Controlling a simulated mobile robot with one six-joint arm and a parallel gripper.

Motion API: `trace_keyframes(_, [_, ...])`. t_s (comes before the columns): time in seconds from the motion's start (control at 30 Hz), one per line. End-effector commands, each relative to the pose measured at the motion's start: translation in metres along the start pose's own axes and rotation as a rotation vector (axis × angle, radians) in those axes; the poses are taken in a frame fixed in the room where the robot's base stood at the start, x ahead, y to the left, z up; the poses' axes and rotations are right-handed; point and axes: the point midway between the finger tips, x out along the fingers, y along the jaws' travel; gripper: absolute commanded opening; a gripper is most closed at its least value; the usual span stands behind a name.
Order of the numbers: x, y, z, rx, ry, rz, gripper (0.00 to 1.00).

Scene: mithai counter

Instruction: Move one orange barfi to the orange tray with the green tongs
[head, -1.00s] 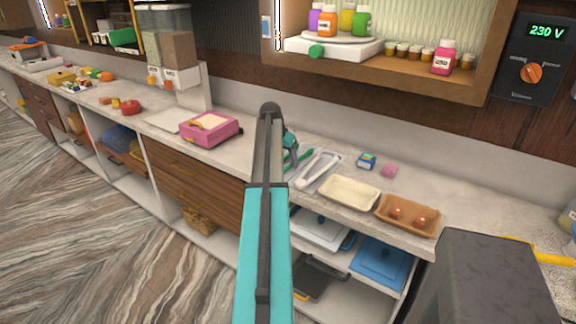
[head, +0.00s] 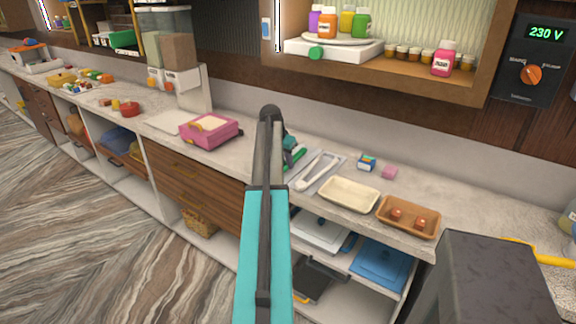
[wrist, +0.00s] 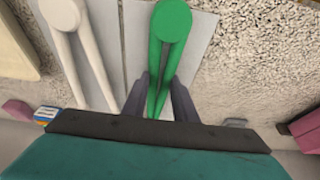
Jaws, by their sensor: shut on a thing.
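The green tongs (wrist: 172,22) lie on a grey mat in the wrist view, round end away from my wrist. My gripper (wrist: 160,100) is shut on their arms, one dark finger on each side. In the head view the green tongs (head: 296,160) show only partly, behind my arm. The orange tray (head: 408,232) is at the right of the counter and holds two small orange-brown pieces (head: 396,214). I cannot tell whether these are orange barfi. Small orange and red pieces (head: 115,103) lie far left on the counter.
White tongs (head: 318,171) lie just beside the green ones. A cream tray (head: 348,194) stands between them and the orange tray. A small box (head: 366,162) and a pink block (head: 389,172) lie behind. A pink box (head: 210,131) stands left of my arm.

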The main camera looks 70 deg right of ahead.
Motion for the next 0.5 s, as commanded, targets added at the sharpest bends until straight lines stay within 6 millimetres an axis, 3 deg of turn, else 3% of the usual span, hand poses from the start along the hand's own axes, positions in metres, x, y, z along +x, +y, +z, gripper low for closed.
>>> trace_keyframes(0.17, [-0.004, 0.000, -0.002, 0.000, 0.001, 0.000, 0.13])
trace_keyframes(0.5, [-0.033, -0.001, -0.013, -0.001, 0.001, -0.001, 0.13])
